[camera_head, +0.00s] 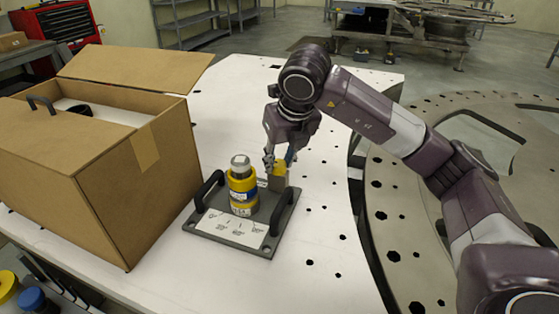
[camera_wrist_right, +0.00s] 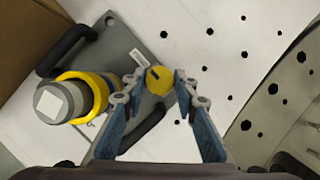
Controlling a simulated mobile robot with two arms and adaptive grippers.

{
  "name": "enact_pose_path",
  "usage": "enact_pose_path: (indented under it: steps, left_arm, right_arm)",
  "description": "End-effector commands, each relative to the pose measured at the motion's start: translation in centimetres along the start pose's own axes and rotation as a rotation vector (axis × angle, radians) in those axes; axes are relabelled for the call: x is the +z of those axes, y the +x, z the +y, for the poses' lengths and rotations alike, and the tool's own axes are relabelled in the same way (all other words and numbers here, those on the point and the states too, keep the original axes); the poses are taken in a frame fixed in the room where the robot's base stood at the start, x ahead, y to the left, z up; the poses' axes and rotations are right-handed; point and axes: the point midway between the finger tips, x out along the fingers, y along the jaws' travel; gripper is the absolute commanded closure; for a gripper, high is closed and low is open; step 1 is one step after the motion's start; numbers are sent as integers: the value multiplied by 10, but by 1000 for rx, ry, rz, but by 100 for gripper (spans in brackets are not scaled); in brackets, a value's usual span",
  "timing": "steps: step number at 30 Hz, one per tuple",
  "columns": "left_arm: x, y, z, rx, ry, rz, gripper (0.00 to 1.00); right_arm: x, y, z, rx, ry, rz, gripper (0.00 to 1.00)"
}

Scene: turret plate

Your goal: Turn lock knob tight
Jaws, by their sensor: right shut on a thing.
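The lock knob (camera_wrist_right: 159,80) is a round yellow knob with a dark mark on top. It also shows in the head view (camera_head: 278,169), on a grey block at the back right of the dark turret plate (camera_head: 255,246). Beside the knob a yellow cylinder with a silver top (camera_head: 241,187) stands upright on the plate. My left gripper is in neither view.
Black handles (camera_head: 208,190) rise on both sides of the plate. An open cardboard box (camera_head: 110,190) stands close on the left. The white perforated table (camera_head: 320,235) is clear to the right of the plate. Red cabinet and shelves stand farther back.

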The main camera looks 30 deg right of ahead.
Motion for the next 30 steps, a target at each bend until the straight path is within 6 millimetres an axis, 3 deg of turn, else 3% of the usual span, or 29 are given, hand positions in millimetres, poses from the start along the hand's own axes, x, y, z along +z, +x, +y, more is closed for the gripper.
enact_pose_path:
  steps: [6, 7, 12, 23, 30]
  left_arm:
    - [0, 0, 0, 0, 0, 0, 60]
    - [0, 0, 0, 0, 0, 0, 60]
    - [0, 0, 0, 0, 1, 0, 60]
    - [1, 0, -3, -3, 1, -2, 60]
    - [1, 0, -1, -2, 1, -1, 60]
  right_arm:
    - [1, -1, -1, 0, 3, -4, 98]
    - [1, -1, -1, 0, 3, -4, 72]
    - [1, -1, 0, 0, 2, -3, 56]
    - [1, -7, 0, 1, 0, -2, 56]
    - [2, -52, 0, 2, 0, -8, 56]
